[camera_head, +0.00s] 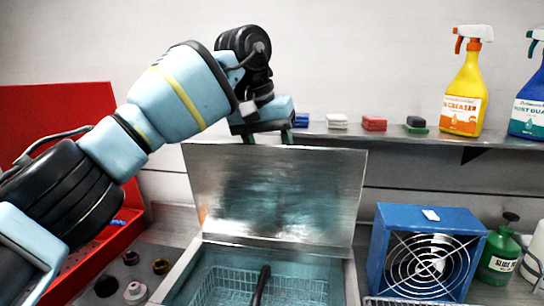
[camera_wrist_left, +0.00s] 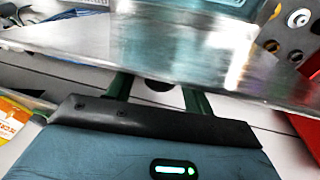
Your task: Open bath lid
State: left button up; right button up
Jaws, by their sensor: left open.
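The bath lid (camera_head: 275,195) is a shiny metal plate that stands raised, nearly upright, at the back of the open bath (camera_head: 190,270). My left gripper (camera_head: 266,138) is at the lid's top edge, pointing down. Its two green fingers are apart, with nothing seen held between them. Their tips are hidden by the lid, and I cannot tell whether they touch it. In the left wrist view the lid (camera_wrist_left: 130,42) crosses in front of the gripper's fingers (camera_wrist_left: 157,90). My right gripper is not in view.
A wire basket (camera_head: 225,285) with a black handle (camera_head: 261,284) sits in the bath. A blue fan box (camera_head: 378,250) and a green bottle (camera_head: 497,262) stand to the right. A shelf (camera_head: 400,132) behind holds spray bottles (camera_head: 465,95). A red panel (camera_head: 60,110) is at left.

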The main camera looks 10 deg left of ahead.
aim_at(264, 189)
pick_arm(q)
jog(key=v, duration=0.7)
jog(key=shift+r+b, duration=0.2)
jog(key=shift+b, duration=0.1)
